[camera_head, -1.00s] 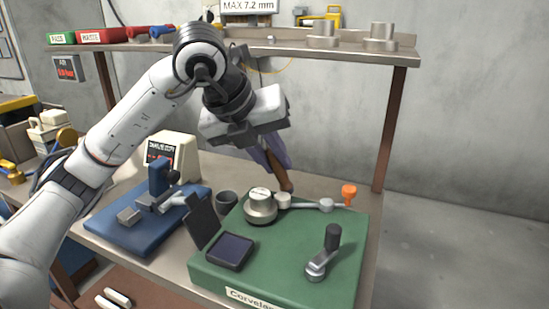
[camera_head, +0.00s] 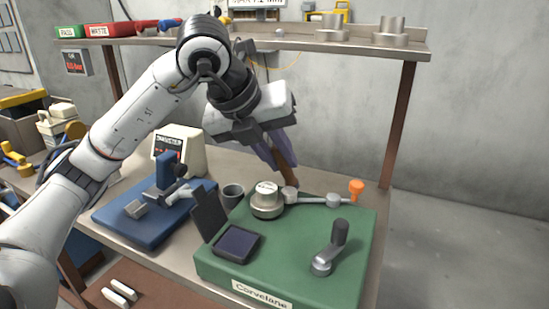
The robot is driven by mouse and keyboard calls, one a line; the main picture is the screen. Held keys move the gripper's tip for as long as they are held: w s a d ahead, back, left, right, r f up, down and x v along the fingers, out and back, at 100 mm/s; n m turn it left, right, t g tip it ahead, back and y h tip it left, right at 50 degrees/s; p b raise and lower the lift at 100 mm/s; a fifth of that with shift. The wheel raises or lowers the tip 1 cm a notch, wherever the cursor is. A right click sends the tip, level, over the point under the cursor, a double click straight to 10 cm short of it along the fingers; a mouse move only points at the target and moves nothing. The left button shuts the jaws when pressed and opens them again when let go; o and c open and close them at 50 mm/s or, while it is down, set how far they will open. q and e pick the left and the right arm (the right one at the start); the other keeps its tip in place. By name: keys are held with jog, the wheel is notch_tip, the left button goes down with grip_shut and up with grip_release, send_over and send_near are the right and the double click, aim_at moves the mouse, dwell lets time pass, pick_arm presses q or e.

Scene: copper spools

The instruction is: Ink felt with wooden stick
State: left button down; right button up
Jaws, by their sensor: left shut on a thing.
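My left gripper (camera_head: 268,138) hangs over the back of the green board, its fingers partly hidden behind its own body. It is shut on a brown wooden stick (camera_head: 283,172), which points down behind the round metal piece. An open ink pad (camera_head: 237,243) with a dark purple felt and a raised black lid (camera_head: 209,214) lies at the front left of the green board (camera_head: 300,262). The stick's lower end is above and behind the pad, apart from it. My right gripper is not in view.
On the green board stand a round metal piece with a pale top (camera_head: 267,200), a crank with a black knob (camera_head: 330,248) and an arm with an orange knob (camera_head: 356,189). A dark cup (camera_head: 232,196) and a blue fixture (camera_head: 150,213) are to the left. A shelf (camera_head: 300,40) runs above.

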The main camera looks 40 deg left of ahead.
pick_arm(q)
jog(key=shift+w+a, duration=0.2)
jog(key=shift+w, duration=0.35)
notch_tip(320, 180, up, 6)
jog(key=p, duration=0.5)
notch_tip(320, 180, up, 3)
jog(key=p, duration=0.3)
jog(key=shift+r, duration=0.1)
dwell(0.8)
